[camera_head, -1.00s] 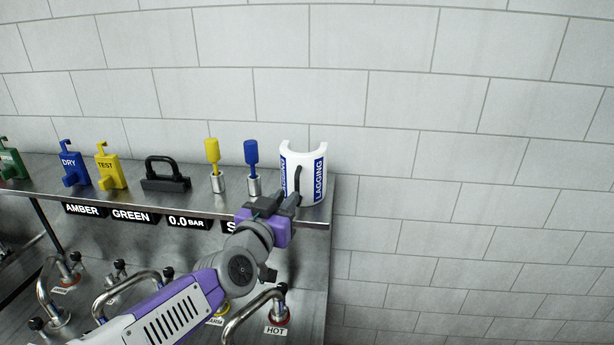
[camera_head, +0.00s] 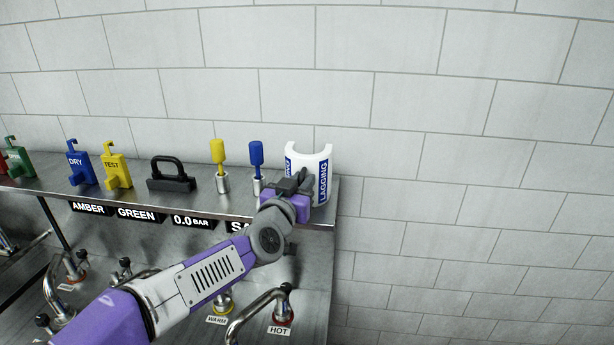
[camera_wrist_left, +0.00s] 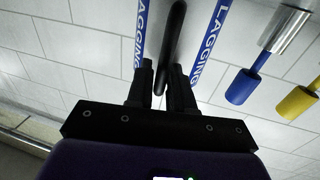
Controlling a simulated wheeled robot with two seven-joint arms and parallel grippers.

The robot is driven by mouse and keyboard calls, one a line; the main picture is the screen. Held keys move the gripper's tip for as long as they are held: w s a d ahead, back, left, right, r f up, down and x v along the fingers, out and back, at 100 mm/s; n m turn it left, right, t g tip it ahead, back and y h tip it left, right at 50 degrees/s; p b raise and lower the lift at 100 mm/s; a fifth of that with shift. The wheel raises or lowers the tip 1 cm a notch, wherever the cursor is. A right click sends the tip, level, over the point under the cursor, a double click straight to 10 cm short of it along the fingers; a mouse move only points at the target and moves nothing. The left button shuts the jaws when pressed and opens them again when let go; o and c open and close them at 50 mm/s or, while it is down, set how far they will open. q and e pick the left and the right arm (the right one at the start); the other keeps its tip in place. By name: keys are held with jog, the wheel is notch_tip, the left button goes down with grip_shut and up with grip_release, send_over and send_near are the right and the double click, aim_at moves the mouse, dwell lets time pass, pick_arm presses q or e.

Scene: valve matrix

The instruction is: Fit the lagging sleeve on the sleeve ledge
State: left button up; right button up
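The lagging sleeve (camera_head: 322,165) is a white half-round shell with blue LAGGING labels and a black handle. It stands upright at the right end of the metal shelf. My left gripper (camera_head: 294,183) is at its front, over the handle. In the left wrist view, the fingers (camera_wrist_left: 162,75) stand on either side of the black handle (camera_wrist_left: 173,40), with a narrow gap showing, so they look open. The sleeve's blue labels (camera_wrist_left: 208,42) show beyond them. My gripper hides part of the sleeve's lower front. I cannot identify the sleeve ledge. My right gripper is out of view.
Left of the sleeve on the shelf (camera_head: 205,203) stand blue (camera_head: 256,155) and yellow (camera_head: 218,152) handled tools in metal cups, a black handled block (camera_head: 172,182) and coloured tags (camera_head: 115,168). Pipes and valves (camera_head: 262,300) lie below. A tiled wall (camera_head: 450,180) is behind.

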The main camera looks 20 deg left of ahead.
pick_arm(q)
grip_shut()
